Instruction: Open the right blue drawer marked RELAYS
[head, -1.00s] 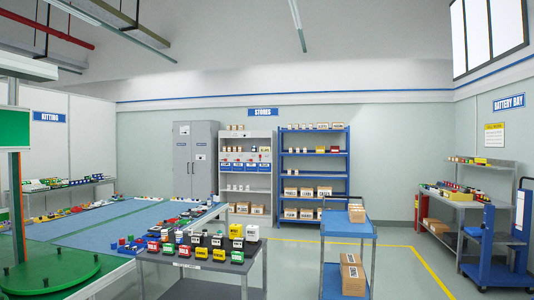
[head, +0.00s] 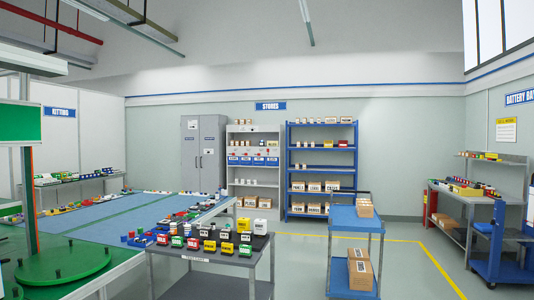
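A row of blue-fronted drawers with white labels sits in the light grey shelf unit (head: 230,183) under the STORES sign, at the back wall. The right blue drawer (head: 272,161) is at the right end of that row, and the row looks shut. The labels are too small to read, so I cannot confirm RELAYS. Neither of my grippers shows in the head view, and the drawers are well across the room.
A grey cart (head: 214,261) with several small coloured blocks and a blue cart (head: 355,222) with boxes stand in front. A blue shelf rack (head: 321,173) is right of the drawers, a grey cabinet (head: 203,155) left. Floor shows between the carts and at right.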

